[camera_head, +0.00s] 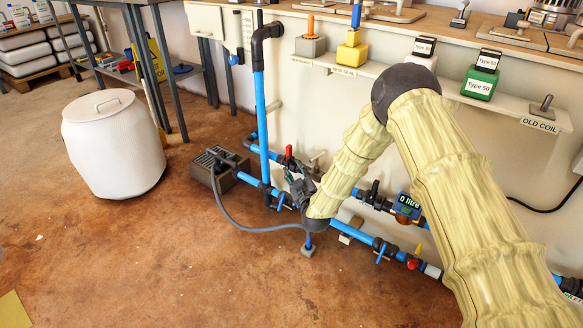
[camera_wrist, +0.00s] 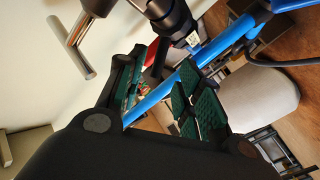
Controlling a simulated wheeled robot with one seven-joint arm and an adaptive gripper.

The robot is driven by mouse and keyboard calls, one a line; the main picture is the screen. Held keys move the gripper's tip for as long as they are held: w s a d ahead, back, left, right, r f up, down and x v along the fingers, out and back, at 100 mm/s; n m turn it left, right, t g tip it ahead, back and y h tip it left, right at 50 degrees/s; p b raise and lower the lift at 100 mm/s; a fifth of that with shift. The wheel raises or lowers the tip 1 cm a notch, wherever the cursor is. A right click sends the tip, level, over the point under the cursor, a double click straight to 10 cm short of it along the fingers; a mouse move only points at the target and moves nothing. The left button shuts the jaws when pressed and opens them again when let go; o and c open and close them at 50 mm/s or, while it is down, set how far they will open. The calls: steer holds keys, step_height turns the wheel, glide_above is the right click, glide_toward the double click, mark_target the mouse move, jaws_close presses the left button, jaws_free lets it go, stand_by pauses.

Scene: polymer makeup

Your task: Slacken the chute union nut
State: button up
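My gripper (camera_head: 299,186) is low at the blue pipework, beside a red-handled valve (camera_head: 289,153). In the wrist view my gripper (camera_wrist: 160,95) is open, its two green-padded fingers apart. A blue pipe (camera_wrist: 150,101) runs across the gap between the pads; contact cannot be told. A black ribbed fitting (camera_wrist: 172,18) with a small pale label lies just beyond the fingertips. I cannot tell for sure whether it is the chute union nut. In the head view my gripper and forearm hide part of the fittings there.
A grey box (camera_head: 217,170) with a hose sits left of the pipes. A white lidded drum (camera_head: 112,145) stands farther left. A blue "0 litre" meter (camera_head: 407,205) and a red valve (camera_head: 413,264) are to the right. A shelf (camera_head: 510,104) with blocks is above.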

mark_target(291, 162)
steer(key=shift+b+x, duration=1.05)
steer(key=shift+x, duration=1.8)
jaws_close()
steer(key=shift+d, duration=0.1)
